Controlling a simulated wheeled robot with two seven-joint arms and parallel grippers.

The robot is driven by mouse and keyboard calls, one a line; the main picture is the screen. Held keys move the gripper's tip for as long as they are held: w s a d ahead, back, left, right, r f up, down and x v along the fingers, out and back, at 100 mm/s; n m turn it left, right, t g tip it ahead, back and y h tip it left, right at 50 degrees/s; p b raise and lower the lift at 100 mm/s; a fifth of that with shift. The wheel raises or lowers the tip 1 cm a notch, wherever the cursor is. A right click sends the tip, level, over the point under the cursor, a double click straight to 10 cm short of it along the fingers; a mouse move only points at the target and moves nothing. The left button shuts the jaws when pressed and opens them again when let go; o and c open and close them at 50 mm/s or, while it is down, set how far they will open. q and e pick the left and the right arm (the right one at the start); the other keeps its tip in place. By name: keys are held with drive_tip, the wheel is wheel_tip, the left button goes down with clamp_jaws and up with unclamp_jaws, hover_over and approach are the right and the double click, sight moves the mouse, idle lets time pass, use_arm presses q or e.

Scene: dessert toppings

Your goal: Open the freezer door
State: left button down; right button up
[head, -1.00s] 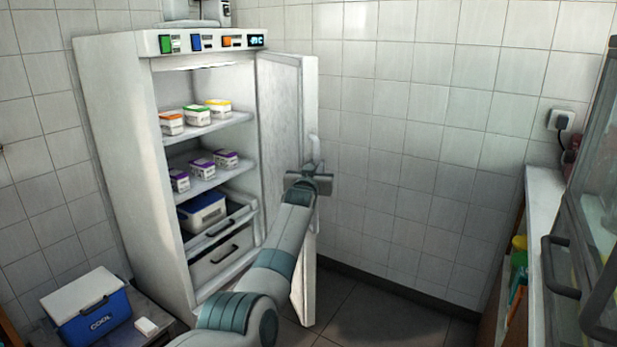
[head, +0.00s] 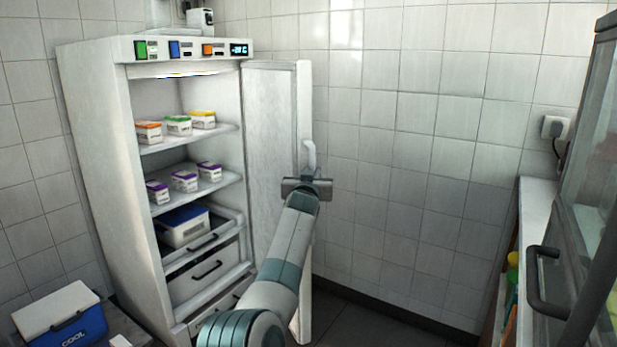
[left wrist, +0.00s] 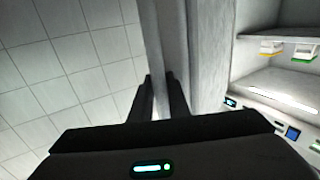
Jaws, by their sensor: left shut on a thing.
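The white freezer (head: 95,150) stands at the left in the head view with its door (head: 272,140) swung wide open to the right. My left gripper (head: 308,170) is at the door's outer edge, shut on the white door handle (head: 309,155). In the left wrist view the two dark fingers (left wrist: 160,95) close around the pale handle bar (left wrist: 156,50). The door also shows there (left wrist: 205,50). My left arm hides the lower part of the door. My right gripper is not in view.
Inside the freezer are shelves with several small tubs (head: 178,125), a blue-and-white box (head: 184,226) and drawers (head: 203,278). A blue cooler (head: 62,315) stands at the lower left. A counter (head: 527,215) and a dark-handled glass cabinet (head: 590,200) stand at the right. Floor shows beyond the door.

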use_arm(q)
drive_tip(key=shift+d, duration=0.2)
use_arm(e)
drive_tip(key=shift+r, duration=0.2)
use_arm(q)
drive_tip(key=c, duration=1.9)
unclamp_jaws()
drive_tip(key=shift+f, duration=0.1)
drive_tip(key=shift+o, duration=1.1)
drive_tip(key=shift+s+d, duration=0.1)
drive_tip(key=shift+s, duration=0.05)
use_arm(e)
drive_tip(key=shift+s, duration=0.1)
